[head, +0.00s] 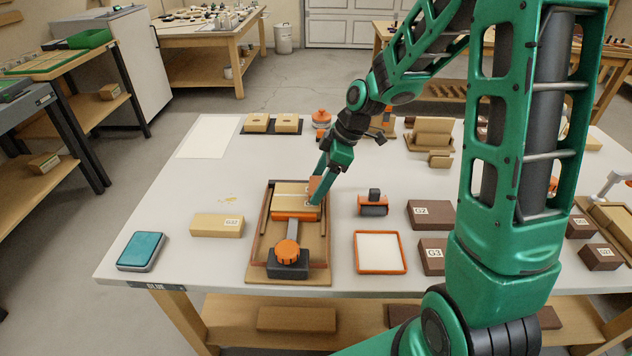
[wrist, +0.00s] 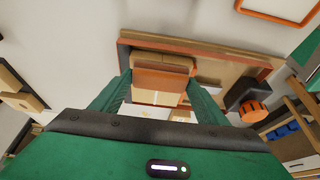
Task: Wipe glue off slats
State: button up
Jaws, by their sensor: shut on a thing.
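A wooden clamping jig (head: 260,240) stands mid-table and holds pale slats (head: 290,188), with an orange bar and an orange knob (head: 288,251) at its near end. A thin whitish line, perhaps glue, crosses the slats; it also shows in the wrist view. My gripper (head: 315,191) reaches down over the right part of the slats. It is shut on an orange-brown block (wrist: 162,78), which sits between both green fingers in the wrist view. The block is at or just above the slats; I cannot tell if it touches. The fingers and block hide part of the slats.
A blue pad (head: 141,250) and a labelled wooden block (head: 217,225) lie left of the jig. An orange-rimmed white tray (head: 380,253), an orange-and-black tool (head: 374,203) and dark blocks (head: 430,213) lie right. A white sheet (head: 208,136) lies at the back left.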

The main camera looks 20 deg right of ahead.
jog(key=shift+f, duration=0.65)
dwell(0.8)
jog(key=shift+a, duration=0.15)
jog(key=shift+w+a, duration=0.4)
jog(key=shift+a, duration=0.55)
jog(key=shift+w+a, duration=0.45)
jog(key=shift+a, duration=0.5)
jog(key=shift+w+a, duration=0.4)
jog(key=shift+a, duration=0.55)
jog(key=shift+a, duration=0.15)
jog(key=shift+w+a, duration=0.4)
jog(key=shift+a, duration=0.5)
jog(key=shift+w+a, duration=0.35)
jog(key=shift+a, duration=0.5)
jog(key=shift+d, duration=0.15)
jog(key=shift+s+d, duration=0.25)
jog(key=shift+d, duration=0.2)
jog(key=shift+s+d, duration=0.2)
jog(key=shift+d, duration=0.25)
jog(key=shift+d, duration=0.1)
jog(key=shift+s+d, duration=0.35)
jog(key=shift+d, duration=0.5)
